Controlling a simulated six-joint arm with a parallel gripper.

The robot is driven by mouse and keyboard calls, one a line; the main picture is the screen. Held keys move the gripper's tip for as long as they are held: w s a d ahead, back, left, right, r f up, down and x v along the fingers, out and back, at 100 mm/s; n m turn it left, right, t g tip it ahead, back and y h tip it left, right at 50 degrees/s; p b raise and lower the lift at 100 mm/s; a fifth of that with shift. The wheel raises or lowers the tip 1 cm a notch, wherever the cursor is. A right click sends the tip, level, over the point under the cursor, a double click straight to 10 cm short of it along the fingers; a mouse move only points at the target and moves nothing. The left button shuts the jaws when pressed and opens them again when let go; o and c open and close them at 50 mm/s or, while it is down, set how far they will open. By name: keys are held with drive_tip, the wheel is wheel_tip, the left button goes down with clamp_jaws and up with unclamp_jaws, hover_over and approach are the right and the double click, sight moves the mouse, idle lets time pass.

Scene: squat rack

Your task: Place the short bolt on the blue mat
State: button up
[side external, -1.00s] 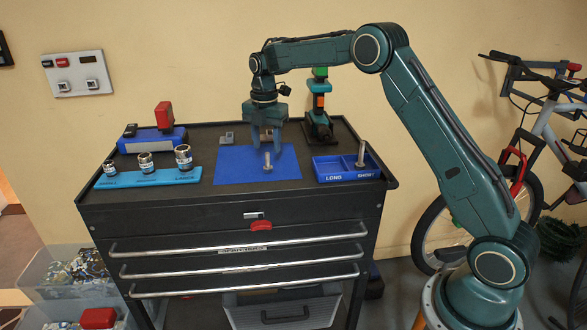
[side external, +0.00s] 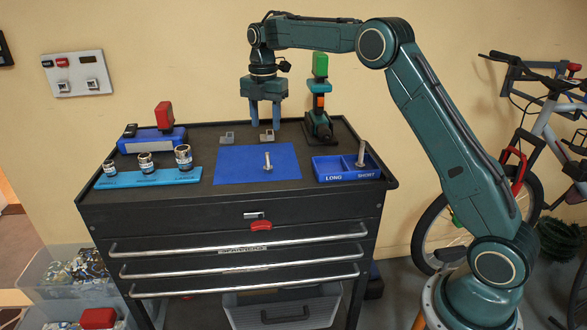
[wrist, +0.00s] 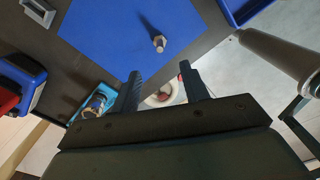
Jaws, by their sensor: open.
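A small grey bolt (side external: 267,162) stands upright on the blue mat (side external: 231,165), right of its middle. It also shows in the wrist view (wrist: 159,44), on the mat (wrist: 100,27). A second bolt (side external: 361,153) stands in the SHORT compartment of the blue tray (side external: 334,179) and looks taller than the one on the mat. My gripper (side external: 265,126) is open and empty, raised above the back of the mat and clear of the bolt. In the wrist view my gripper's fingers (wrist: 160,74) are spread apart.
A light-blue holder (side external: 150,180) with three sockets is left of the mat. Behind are a blue box with a red top (side external: 165,130), two small grey blocks (side external: 266,136) and a green-topped tool (side external: 319,110). The tray's LONG compartment looks empty.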

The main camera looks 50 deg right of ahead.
drive_tip(key=s+a+r+m+t, duration=0.1)
drive_tip(key=s+a+r+m, duration=0.3)
drive_tip(key=s, duration=0.5)
drive_tip(key=s+a+r+m+t, duration=0.2)
drive_tip(key=s+r+m, duration=0.45)
drive_tip(key=s, duration=0.25)
drive_tip(key=s+a+f+m+t, duration=0.1)
drive_tip(key=s+m, duration=0.4)
drive_tip(key=s, duration=0.5)
drive_tip(key=s+a+f+m+t, duration=0.1)
drive_tip(key=s+f+m, duration=0.4)
drive_tip(key=s, duration=0.5)
drive_tip(key=shift+s+a+f+t, duration=0.15)
drive_tip(key=shift+s+a+t, duration=0.2)
drive_tip(key=shift+a, duration=0.55)
